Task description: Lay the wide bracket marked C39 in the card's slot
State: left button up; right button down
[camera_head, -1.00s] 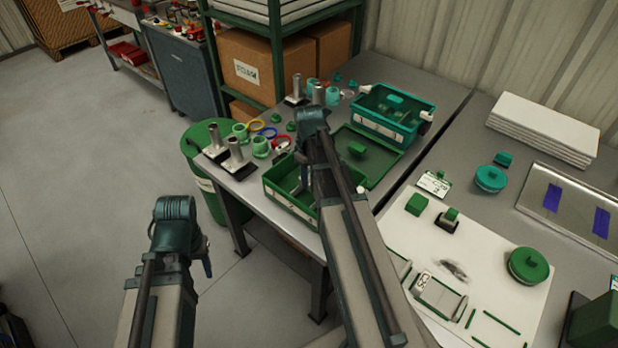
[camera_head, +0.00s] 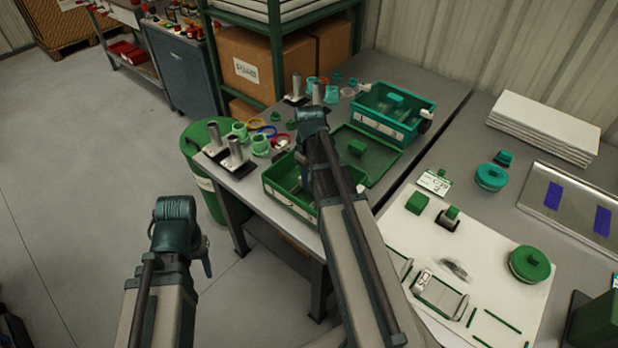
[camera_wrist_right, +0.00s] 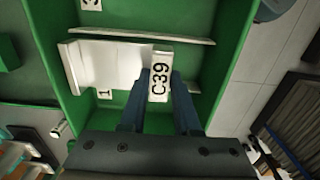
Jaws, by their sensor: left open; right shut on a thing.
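In the right wrist view my right gripper (camera_wrist_right: 160,95) is shut on the C39 tag (camera_wrist_right: 159,78) of a wide white bracket (camera_wrist_right: 108,65). The bracket is inside a green bin (camera_wrist_right: 222,75); I cannot tell whether it touches the floor. My left gripper (camera_head: 206,262) is only partly visible, open and empty, beside the table over the floor. A small white card (camera_head: 435,182) with print that seems to read C39 lies at the white sheet's (camera_head: 405,232) back edge.
Green blocks, a railed frame (camera_head: 440,295) and a round green lid (camera_head: 529,264) are on the white sheet. A teal bin (camera_head: 392,112) stands at the back. Metal posts on black bases (camera_head: 237,158) and several rings stand left of the green bin. A green barrel (camera_head: 208,170) is beside the table.

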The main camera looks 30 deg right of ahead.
jog(key=shift+f+b, duration=0.25)
jog(key=shift+b, duration=0.05)
dwell(0.4)
jog(key=shift+f, duration=0.25)
jog(key=shift+f+b, duration=0.15)
jog(key=shift+b, duration=0.25)
jog(key=shift+f+b, duration=0.35)
jog(key=shift+f+b, duration=0.8)
dwell(0.7)
jog(key=shift+f, duration=0.2)
jog(key=shift+f+b, duration=0.1)
jog(key=shift+b, duration=0.2)
